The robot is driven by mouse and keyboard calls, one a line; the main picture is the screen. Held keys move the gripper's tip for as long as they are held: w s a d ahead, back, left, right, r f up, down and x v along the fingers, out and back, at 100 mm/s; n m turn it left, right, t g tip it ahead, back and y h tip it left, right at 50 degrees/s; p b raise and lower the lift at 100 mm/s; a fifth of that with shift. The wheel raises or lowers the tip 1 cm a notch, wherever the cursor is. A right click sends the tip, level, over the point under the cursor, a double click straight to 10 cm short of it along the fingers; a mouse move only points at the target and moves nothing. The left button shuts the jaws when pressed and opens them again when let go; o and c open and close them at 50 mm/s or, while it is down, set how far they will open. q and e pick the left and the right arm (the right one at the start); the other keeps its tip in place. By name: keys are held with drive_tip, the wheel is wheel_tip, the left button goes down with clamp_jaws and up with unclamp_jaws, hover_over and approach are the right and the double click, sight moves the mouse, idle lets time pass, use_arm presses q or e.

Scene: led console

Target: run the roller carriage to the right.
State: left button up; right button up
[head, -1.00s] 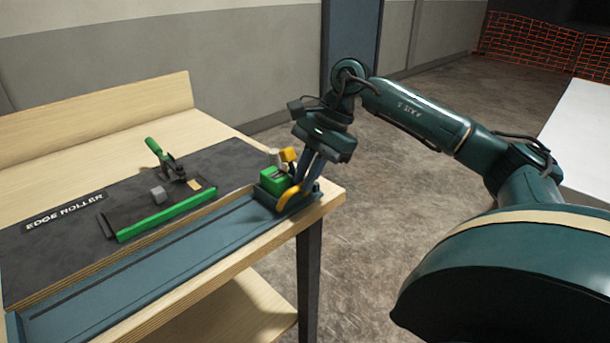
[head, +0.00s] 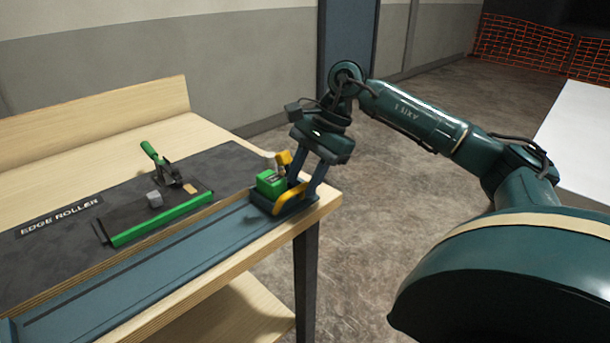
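The roller carriage (head: 270,184) has a green block, a dark blue base, a yellow curved part (head: 289,199) and a yellow-tipped pale roller or knob (head: 283,158). It sits at the right end of the long blue rail (head: 150,263) along the bench's front edge. My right gripper (head: 300,189) points down at the carriage's right side. Its two fingers stand apart, close to the yellow parts, with a gap showing between them. Whether a fingertip touches the carriage is hard to tell. My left gripper is not in view.
The wooden bench (head: 205,130) carries a dark mat labelled EDGE ROLLER (head: 60,217). On it lie a dark plate with a green edge strip (head: 160,218), a green-handled clamp (head: 160,160) and a small grey block (head: 155,199). Open floor lies right of the bench.

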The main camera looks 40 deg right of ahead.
drive_tip(key=p+v, duration=0.1)
drive_tip(key=v, duration=1.2)
drive_tip(key=shift+p, duration=0.3)
